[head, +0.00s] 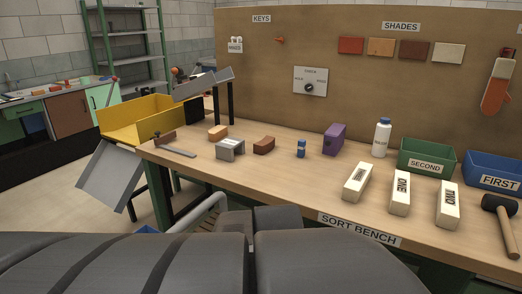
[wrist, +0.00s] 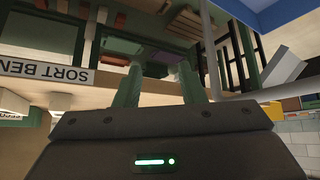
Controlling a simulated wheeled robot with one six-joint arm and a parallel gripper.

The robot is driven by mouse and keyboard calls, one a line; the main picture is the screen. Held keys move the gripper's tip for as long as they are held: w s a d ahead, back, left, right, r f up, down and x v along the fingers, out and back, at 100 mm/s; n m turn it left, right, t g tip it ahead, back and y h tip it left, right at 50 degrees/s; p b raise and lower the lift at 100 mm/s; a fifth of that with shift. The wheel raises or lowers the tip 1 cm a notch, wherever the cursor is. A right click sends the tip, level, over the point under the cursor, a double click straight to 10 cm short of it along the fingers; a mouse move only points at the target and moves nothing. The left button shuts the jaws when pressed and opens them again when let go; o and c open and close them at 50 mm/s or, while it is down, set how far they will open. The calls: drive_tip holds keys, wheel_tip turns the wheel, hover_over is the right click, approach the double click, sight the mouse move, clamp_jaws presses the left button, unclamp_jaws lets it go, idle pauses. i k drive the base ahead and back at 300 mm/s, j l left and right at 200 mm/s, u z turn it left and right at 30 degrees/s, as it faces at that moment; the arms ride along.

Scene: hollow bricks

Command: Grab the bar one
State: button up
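The bar one is a white block marked ONE (head: 400,192), lying on the bench between two similar white bars. The bar to its right is marked TWO (head: 448,205); the marking on the left bar (head: 357,182) is too small to read surely. My gripper (wrist: 158,75) shows only in the wrist view, which is upside down. Its two greenish fingers stand apart with nothing visible held between them. It is away from the bars, near the SORT BENCH label (wrist: 45,73) on the bench's front edge.
The bench (head: 290,185) also bears a blue can (head: 301,148), purple box (head: 334,139), white bottle (head: 382,138), hammer (head: 500,220), green SECOND bin (head: 425,166) and blue FIRST bin (head: 494,181). A pegboard (head: 350,60) stands behind. Bare wood lies left of the bars.

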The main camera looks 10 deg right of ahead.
sight(400, 201)
drive_tip(key=z, duration=1.45)
drive_tip(key=i+l, duration=0.05)
